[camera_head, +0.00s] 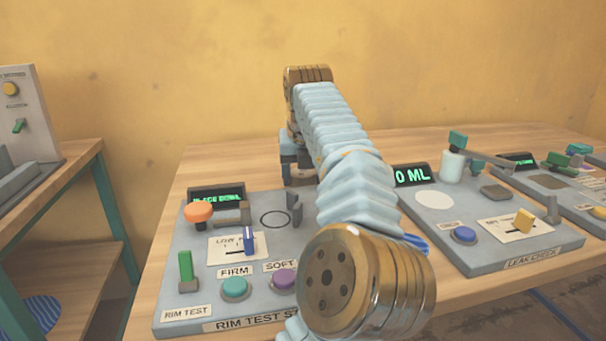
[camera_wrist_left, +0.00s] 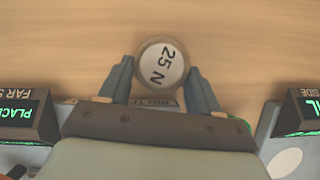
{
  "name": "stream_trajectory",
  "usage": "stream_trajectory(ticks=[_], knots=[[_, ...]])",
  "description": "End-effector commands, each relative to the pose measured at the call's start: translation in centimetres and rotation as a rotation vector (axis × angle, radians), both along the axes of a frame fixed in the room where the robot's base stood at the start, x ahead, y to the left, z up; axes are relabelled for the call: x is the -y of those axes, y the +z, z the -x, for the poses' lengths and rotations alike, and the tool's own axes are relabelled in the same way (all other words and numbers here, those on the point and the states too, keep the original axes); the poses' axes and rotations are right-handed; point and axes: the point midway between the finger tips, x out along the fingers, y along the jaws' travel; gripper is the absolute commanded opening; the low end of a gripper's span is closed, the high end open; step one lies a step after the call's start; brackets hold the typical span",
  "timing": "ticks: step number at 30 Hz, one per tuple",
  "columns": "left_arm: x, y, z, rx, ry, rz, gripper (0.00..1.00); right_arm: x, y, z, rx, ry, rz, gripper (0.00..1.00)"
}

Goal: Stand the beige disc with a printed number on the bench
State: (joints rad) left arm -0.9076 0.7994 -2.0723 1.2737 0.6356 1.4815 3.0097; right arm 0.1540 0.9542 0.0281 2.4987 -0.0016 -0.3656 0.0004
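In the left wrist view, the beige disc (camera_wrist_left: 162,64) shows its round face with "25 N" printed on a pale label. My left gripper (camera_wrist_left: 160,66) has one finger at each side of the disc, both against its edge. Bare wooden bench (camera_wrist_left: 60,50) lies behind the disc; whether the disc touches it is not clear. In the head view, my left arm reaches over the bench (camera_head: 235,155), and my left gripper (camera_head: 297,168) points down behind the rim test panel. The disc is hidden there. My right gripper is not in view.
The rim test panel (camera_head: 205,255) with knobs, buttons and a display stands in front of the gripper. The leak check panel (camera_head: 480,255) is to the right. The bench strip behind the panels is clear. Another table (camera_head: 80,165) is at the left.

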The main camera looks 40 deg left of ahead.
Motion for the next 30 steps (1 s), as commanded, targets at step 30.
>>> stream_trajectory(ticks=[30], knots=[[2.8, 10.3, 2.9, 0.001, 0.0, -0.001, 0.85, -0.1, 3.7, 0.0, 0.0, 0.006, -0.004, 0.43]])
